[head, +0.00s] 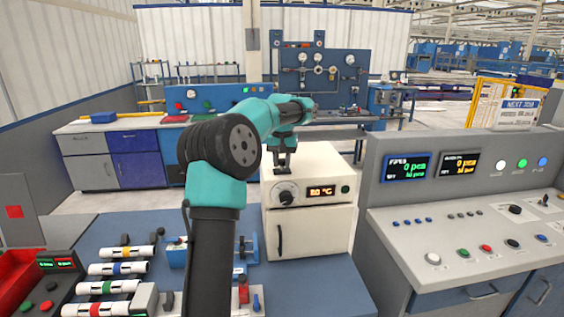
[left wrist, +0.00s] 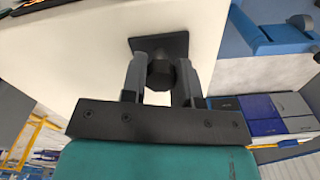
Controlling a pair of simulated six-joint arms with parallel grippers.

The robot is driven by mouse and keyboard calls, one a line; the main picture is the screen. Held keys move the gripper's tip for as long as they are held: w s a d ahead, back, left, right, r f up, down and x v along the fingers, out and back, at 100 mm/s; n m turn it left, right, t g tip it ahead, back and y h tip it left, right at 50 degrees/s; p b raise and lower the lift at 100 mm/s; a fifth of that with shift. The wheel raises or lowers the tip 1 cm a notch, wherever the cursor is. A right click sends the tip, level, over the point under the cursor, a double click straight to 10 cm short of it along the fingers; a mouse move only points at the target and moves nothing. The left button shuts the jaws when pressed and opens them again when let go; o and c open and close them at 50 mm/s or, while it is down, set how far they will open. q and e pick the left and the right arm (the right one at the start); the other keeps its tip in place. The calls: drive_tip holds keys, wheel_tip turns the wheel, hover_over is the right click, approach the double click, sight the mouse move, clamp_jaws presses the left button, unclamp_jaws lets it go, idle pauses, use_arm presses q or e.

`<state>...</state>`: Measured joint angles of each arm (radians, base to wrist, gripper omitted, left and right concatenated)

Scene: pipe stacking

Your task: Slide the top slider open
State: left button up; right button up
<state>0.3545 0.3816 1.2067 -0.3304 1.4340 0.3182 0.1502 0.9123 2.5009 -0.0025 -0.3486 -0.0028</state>
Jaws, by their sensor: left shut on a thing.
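A white box-shaped oven (head: 325,170) with a front door, a dial and a lit temperature display stands on the blue table. On its top face is a black slider knob (left wrist: 160,76) with a dark square plate (left wrist: 160,44) beside it, seen in the left wrist view. My left gripper (head: 283,167) points down at the oven's top, near its left side. In the left wrist view its two grey fingers (left wrist: 159,80) are shut on the slider knob, one on each side. In the head view the knob is mostly hidden by the gripper. My right gripper is not in view.
Several white pipes with coloured bands (head: 115,268) lie at the left of the blue table (head: 320,290). A blue fixture (head: 178,254) stands left of the oven. A grey control console (head: 460,220) with screens and buttons is close on the right.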

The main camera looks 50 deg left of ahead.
use_arm(q)
clamp_jaws()
drive_tip(key=shift+w+d, duration=0.75)
drive_tip(key=shift+w, duration=0.35)
drive_tip(key=shift+w+d, duration=0.75)
drive_tip(key=shift+w, duration=0.35)
drive_tip(key=o, duration=0.8)
unclamp_jaws()
drive_tip(key=shift+w+d, duration=0.1)
drive_tip(key=shift+w, duration=0.05)
drive_tip(key=shift+c, duration=0.2)
drive_tip(key=shift+r, duration=0.15)
